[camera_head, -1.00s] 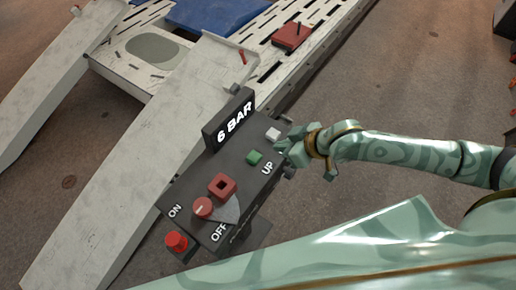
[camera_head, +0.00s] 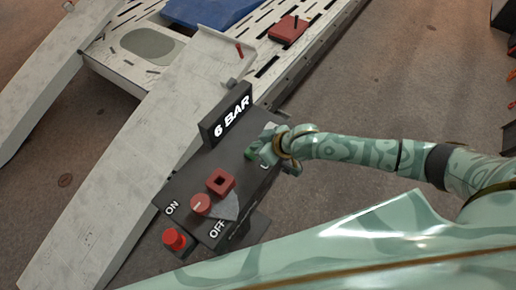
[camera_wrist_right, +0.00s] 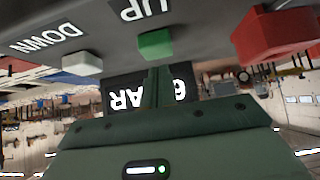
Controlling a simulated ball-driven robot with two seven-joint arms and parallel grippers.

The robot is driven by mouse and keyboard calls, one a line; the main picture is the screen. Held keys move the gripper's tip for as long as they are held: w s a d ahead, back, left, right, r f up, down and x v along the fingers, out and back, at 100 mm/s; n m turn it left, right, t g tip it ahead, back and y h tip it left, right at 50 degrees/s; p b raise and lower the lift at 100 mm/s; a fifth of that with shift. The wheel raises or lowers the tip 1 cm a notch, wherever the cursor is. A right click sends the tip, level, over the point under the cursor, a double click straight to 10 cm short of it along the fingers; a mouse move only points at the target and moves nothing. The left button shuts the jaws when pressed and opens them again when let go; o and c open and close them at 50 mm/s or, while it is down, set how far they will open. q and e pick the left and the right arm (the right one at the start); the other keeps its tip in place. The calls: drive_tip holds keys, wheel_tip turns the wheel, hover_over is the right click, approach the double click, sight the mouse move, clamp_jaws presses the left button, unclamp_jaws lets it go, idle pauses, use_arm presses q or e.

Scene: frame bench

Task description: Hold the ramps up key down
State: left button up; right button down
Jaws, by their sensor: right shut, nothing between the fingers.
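The control box (camera_head: 178,190) stands at a slant in the head view, with a "6 BAR" display (camera_head: 232,112). The green UP key (camera_head: 249,154) is partly hidden by my right gripper (camera_head: 262,150), which is over that end of the box. In the right wrist view the green key (camera_wrist_right: 156,44) sits below the UP label. My shut, empty right fingers (camera_wrist_right: 156,86) point at it, their tips at or very near the key; I cannot tell whether they touch or press it. The white DOWN key (camera_wrist_right: 82,64) is beside it; my gripper hides it in the head view. My left gripper is not in view.
A red square-holed block (camera_head: 220,182), a red knob (camera_head: 201,205) between ON and OFF, and a red push button (camera_head: 174,239) are farther along the box. Pale ramps (camera_head: 125,140) lie behind and left, joined to a slotted platform (camera_head: 262,68).

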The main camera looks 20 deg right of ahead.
drive_tip(key=shift+f, duration=0.7)
